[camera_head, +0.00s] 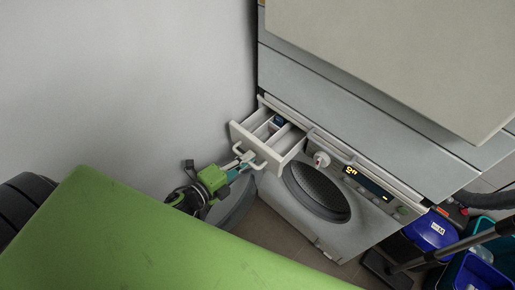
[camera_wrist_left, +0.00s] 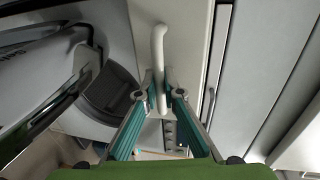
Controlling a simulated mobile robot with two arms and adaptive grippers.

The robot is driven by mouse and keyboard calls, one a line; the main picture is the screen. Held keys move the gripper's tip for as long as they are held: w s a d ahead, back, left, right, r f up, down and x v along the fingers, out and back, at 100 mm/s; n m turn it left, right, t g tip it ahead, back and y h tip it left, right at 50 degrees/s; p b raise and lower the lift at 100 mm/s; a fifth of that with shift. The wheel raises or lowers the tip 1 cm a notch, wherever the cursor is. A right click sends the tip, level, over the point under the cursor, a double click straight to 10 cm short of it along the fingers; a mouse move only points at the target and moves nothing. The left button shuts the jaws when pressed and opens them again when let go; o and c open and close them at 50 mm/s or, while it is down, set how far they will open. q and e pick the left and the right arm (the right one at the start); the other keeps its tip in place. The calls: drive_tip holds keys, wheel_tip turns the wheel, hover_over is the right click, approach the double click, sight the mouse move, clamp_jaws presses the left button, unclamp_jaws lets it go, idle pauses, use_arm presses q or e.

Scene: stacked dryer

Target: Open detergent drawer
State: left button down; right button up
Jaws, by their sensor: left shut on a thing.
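The detergent drawer (camera_head: 284,141) sticks out from the top left of the washing machine (camera_head: 271,190), and its inner compartments show from above. A blue piece (camera_head: 279,120) sits inside it. My left gripper (camera_head: 244,161) is at the drawer's front and shut on the drawer handle (camera_head: 237,148). In the left wrist view the pale bar handle (camera_wrist_left: 158,50) runs down between the teal fingers of my left gripper (camera_wrist_left: 160,95). The fingertips hide part of the handle. My right gripper is in neither view.
A round dark door (camera_head: 318,192), a knob (camera_head: 321,159) and a lit display (camera_head: 351,171) are on the machine's front. A large grey appliance (camera_head: 400,50) stands above. Blue bins (camera_head: 430,232) and a dark hose (camera_head: 485,198) are at the right. A bare wall (camera_head: 120,80) is at the left.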

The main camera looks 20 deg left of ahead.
use_arm(q)
drive_tip(key=shift+f+v, duration=0.25)
drive_tip(key=shift+v, duration=0.85)
drive_tip(key=c, duration=2.4)
unclamp_jaws()
drive_tip(key=shift+c, duration=0.2)
drive_tip(key=v, duration=1.2)
